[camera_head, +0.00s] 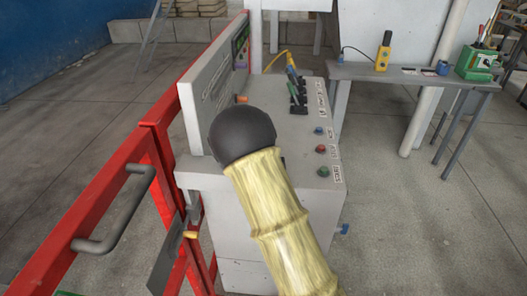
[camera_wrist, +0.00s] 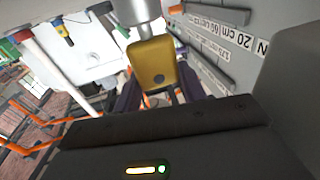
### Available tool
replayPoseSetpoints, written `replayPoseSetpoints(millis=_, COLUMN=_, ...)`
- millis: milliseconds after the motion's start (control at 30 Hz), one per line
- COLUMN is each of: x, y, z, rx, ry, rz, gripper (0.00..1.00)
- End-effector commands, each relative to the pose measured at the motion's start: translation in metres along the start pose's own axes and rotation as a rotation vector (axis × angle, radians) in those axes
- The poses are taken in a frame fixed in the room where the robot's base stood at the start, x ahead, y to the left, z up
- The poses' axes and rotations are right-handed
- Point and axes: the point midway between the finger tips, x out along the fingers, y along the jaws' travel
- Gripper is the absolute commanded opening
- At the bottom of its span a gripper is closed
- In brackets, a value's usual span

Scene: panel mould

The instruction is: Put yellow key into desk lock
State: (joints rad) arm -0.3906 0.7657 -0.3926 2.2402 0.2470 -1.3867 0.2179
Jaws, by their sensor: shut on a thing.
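A yellow key head (camera_wrist: 152,58) with a dark round hole shows in the wrist view, between the dark fingers of my gripper (camera_wrist: 160,88). My gripper is shut on it. A silver, pale round part (camera_wrist: 140,20) lies directly beyond the key head. I cannot tell whether it is the lock or whether the key is in it. In the head view, the grey control desk (camera_head: 235,215) stands in the middle, with buttons and levers on top. My arm covers part of it and hides my gripper and the key there. The desk lock cannot be made out for certain.
A red rail (camera_head: 155,150) with a grey handle (camera_head: 125,205) runs along the desk's left side. An upright sign panel (camera_head: 210,85) stands on the desk. A grey side table (camera_head: 420,75) with a yellow remote (camera_head: 383,52) is at the back right. The floor to the right is clear.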

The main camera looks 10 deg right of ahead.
Motion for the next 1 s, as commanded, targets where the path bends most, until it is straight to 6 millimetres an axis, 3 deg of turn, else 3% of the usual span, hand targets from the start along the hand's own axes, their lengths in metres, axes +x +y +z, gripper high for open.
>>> replayPoseSetpoints(millis=333, x=-0.0003, y=0.0001, z=0.0074, rx=0.000, ry=0.000, rz=0.000, gripper=0.18)
replayPoseSetpoints(millis=367, x=-0.0003, y=0.0000, z=0.0061, rx=0.000, ry=0.001, rz=0.000, gripper=0.47)
replayPoseSetpoints(millis=467, x=-0.0003, y=0.0001, z=0.0059, rx=0.000, ry=0.000, rz=0.000, gripper=0.66)
replayPoseSetpoints(millis=1000, x=-0.0090, y=-0.0017, z=0.0087, rx=0.001, ry=0.000, rz=0.000, gripper=0.66)
